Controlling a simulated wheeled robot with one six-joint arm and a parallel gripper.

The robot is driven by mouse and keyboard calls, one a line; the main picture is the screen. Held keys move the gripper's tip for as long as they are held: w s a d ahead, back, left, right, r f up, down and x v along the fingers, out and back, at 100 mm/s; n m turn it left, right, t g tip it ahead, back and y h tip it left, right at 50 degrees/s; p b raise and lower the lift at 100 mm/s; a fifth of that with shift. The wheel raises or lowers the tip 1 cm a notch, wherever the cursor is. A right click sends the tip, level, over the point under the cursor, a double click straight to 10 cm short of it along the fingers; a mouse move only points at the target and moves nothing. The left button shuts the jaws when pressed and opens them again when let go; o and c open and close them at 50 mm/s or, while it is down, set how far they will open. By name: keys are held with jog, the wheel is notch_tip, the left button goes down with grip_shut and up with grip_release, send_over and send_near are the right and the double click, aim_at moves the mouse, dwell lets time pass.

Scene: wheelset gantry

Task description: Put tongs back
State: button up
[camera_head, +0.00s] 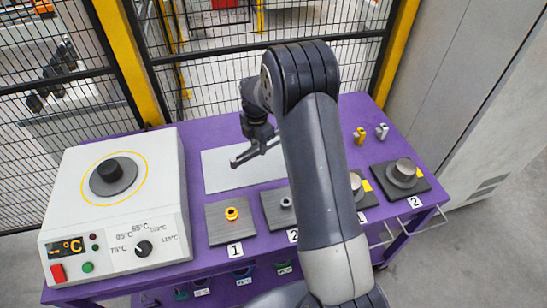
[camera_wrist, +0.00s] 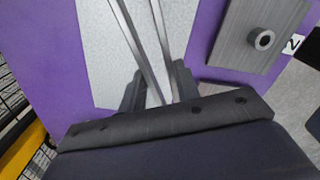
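My gripper (camera_wrist: 158,80) is over the light grey plate (camera_head: 218,172) on the purple table. In the wrist view, two thin metal rods, which look like the tongs (camera_wrist: 130,38), run between its two dark fingers and spread apart away from it. The fingers are close beside the rods. I cannot tell whether they press on them or whether the tongs are off the plate. The near end of the tongs is hidden by the gripper body.
A white heater (camera_head: 115,200) with a dark disc stands at the left. Dark pads hold a yellow ring (camera_head: 231,213), a grey ring (camera_head: 286,203) and metal cylinders (camera_head: 404,170). Small yellow (camera_head: 360,135) and white (camera_head: 382,131) parts stand at the back right. A mesh fence is behind.

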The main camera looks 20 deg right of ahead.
aim_at(260, 170)
notch_tip(260, 170, down, 9)
jog(key=shift+f+p, duration=0.2)
jog(key=shift+p, duration=1.05)
jog(key=shift+f, duration=0.1)
jog(key=shift+o, duration=0.4)
jog(key=shift+f, duration=0.1)
jog(key=o, duration=0.5)
jog(key=shift+c, duration=0.2)
jog(key=shift+r, duration=0.2)
notch_tip(260, 170, up, 12)
jog(key=b, duration=0.3)
jog(key=shift+f, duration=0.1)
